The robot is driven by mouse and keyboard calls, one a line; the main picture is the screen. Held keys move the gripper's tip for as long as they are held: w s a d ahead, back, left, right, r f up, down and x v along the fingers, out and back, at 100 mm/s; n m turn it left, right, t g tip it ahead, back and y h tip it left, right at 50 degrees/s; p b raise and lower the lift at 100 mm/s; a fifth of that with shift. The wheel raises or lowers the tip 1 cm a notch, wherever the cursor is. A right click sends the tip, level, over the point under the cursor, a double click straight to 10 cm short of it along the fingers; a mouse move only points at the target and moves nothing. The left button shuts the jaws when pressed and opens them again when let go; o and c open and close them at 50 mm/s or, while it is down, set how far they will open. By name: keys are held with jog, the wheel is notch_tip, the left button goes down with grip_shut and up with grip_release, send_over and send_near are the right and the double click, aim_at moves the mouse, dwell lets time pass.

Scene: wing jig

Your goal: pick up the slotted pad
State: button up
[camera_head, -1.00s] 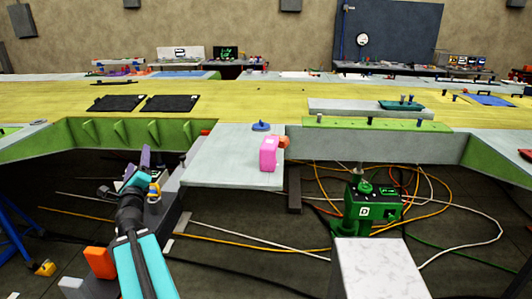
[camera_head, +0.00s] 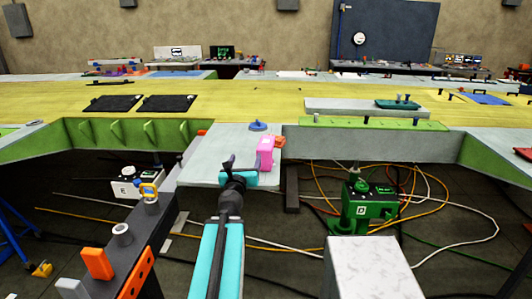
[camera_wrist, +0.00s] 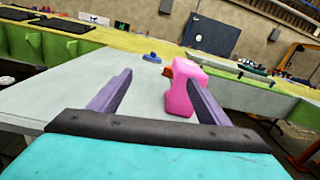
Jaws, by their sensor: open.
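A pink block (camera_head: 265,152) with notched sides stands upright on the pale grey plate (camera_head: 215,143); I take it for the slotted pad, though no slot is clear. In the wrist view the pink block (camera_wrist: 182,94) is right of centre, and my right finger covers part of its right side. My gripper (camera_head: 243,162) is open and empty, low over the near part of the plate. In the wrist view my gripper (camera_wrist: 157,76) has its two purple fingers wide apart, the right one overlapping the block in the picture. I cannot tell whether they touch.
An orange piece (camera_head: 278,142) is right behind the pink block. A blue knob-like piece (camera_head: 258,126) sits farther back on the plate. The plate's left part is bare. A green machine marked D (camera_head: 368,205) and cables are right, below the plate's level.

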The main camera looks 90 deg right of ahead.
aim_at(263, 155)
jog(key=shift+m+g, duration=0.5)
jog(key=shift+m, duration=0.4)
jog(key=s, duration=0.5)
jog(key=shift+s+a+f, duration=0.1)
jog(key=shift+s+f, duration=0.15)
jog(key=shift+s, duration=0.15)
jog(key=shift+w, duration=0.15)
